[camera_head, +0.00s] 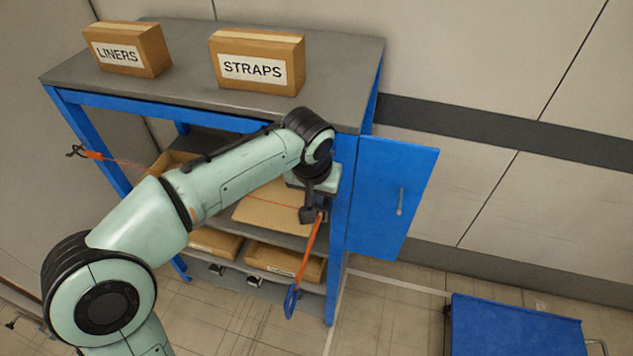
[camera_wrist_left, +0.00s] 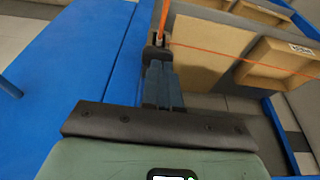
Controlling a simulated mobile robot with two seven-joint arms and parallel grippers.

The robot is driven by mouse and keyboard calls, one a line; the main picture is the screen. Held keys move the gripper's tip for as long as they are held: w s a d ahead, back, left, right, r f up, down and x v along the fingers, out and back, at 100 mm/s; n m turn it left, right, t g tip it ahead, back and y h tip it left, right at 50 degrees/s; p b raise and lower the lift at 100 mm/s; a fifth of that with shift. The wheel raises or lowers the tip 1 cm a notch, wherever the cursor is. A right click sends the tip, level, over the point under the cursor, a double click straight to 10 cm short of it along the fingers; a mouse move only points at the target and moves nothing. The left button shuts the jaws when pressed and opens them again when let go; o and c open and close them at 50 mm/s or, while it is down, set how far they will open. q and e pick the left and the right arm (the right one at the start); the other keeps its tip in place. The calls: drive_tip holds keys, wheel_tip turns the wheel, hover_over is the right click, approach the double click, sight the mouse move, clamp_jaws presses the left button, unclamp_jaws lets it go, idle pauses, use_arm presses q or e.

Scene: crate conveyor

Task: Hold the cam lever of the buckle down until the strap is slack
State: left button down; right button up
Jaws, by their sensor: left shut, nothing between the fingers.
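My left gripper (camera_head: 310,213) is shut with nothing held, its fingers at the dark buckle (camera_head: 322,206) by the right front post of the blue rack. In the left wrist view the closed fingers (camera_wrist_left: 158,66) point at the buckle (camera_wrist_left: 157,46) and appear to touch or nearly touch it. The cam lever is not distinct from the fingers. The orange strap (camera_head: 309,245) hangs from the buckle to a blue loop (camera_head: 291,302). Its thin run (camera_wrist_left: 245,55) looks straight across the shelf opening; its left end (camera_head: 92,155) carries a dark hook. My right gripper is not in view.
The rack's blue door (camera_head: 390,195) stands open at the right. Cardboard boxes (camera_head: 285,262) sit on the shelves behind the strap. LINERS (camera_head: 127,50) and STRAPS (camera_head: 257,62) boxes stand on top. A blue cart (camera_head: 515,330) is at lower right; floor between is clear.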

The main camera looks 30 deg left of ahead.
sight(317, 208)
use_arm(q)
drive_tip(key=shift+f, duration=0.55)
drive_tip(key=f+b, duration=0.1)
drive_tip(key=b, duration=0.1)
drive_tip(key=s+f+b, duration=0.1)
drive_tip(key=b, duration=0.1)
drive_tip(key=shift+d+t, duration=0.1)
drive_tip(key=shift+t, duration=0.3)
drive_tip(key=shift+r, duration=0.1)
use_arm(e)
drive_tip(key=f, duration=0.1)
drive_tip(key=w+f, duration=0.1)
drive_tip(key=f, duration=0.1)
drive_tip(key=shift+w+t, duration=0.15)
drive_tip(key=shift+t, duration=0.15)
use_arm(q)
drive_tip(key=shift+r+p, duration=0.1)
drive_tip(key=shift+p, duration=0.2)
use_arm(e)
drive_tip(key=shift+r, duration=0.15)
use_arm(q)
drive_tip(key=shift+w+r+p, duration=0.1)
drive_tip(key=shift+r+p, duration=0.55)
drive_tip(key=shift+r, duration=0.05)
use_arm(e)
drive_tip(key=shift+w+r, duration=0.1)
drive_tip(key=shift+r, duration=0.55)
